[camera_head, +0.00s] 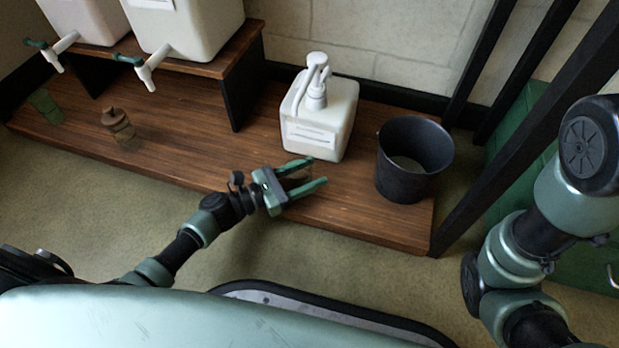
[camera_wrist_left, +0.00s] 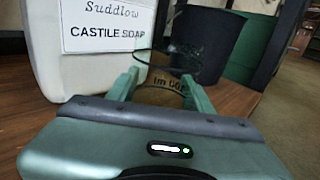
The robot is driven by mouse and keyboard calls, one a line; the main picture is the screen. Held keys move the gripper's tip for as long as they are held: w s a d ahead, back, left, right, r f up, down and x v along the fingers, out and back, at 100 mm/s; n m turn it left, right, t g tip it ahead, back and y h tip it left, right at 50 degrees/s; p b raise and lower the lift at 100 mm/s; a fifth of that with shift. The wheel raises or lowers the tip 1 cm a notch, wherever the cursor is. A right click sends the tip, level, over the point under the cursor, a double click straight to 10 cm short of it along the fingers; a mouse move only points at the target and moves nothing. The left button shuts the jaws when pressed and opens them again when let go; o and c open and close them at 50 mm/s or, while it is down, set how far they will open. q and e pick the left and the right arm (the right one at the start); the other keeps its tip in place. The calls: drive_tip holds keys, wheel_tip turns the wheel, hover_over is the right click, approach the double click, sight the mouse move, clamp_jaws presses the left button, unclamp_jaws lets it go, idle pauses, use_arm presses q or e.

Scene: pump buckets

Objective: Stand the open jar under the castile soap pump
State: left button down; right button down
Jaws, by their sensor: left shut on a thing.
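The castile soap jug (camera_head: 318,135) is a white square container with a white pump (camera_head: 317,85) on top. It stands on the wooden platform; in the left wrist view its label (camera_wrist_left: 107,25) reads "CASTILE SOAP". My left gripper (camera_head: 308,174) is at the jug's front foot, shut on a clear jar. The jar shows in the left wrist view (camera_wrist_left: 163,92) between the fingers, with a brown label and a dark wire ring near its rim. In the head view the fingers mostly hide it. I cannot tell whether it touches the platform. My right gripper is out of view.
A dark bucket (camera_head: 408,160) stands right of the jug. Two white tapped containers (camera_head: 190,25) (camera_head: 85,15) sit on a raised shelf (camera_head: 243,50) at left. A brown jar (camera_head: 118,124) and a green item (camera_head: 45,105) stand below. The middle platform (camera_head: 180,135) is clear.

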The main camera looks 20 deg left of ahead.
use_arm(q)
drive_tip(key=shift+r, duration=0.1)
drive_tip(key=c, duration=0.6)
unclamp_jaws()
drive_tip(key=p+v, duration=0.5)
drive_tip(key=v, duration=0.5)
drive_tip(key=shift+s+a, duration=0.25)
drive_tip(key=shift+a, duration=0.05)
drive_tip(key=shift+s+a, duration=0.4)
drive_tip(key=shift+a, duration=0.05)
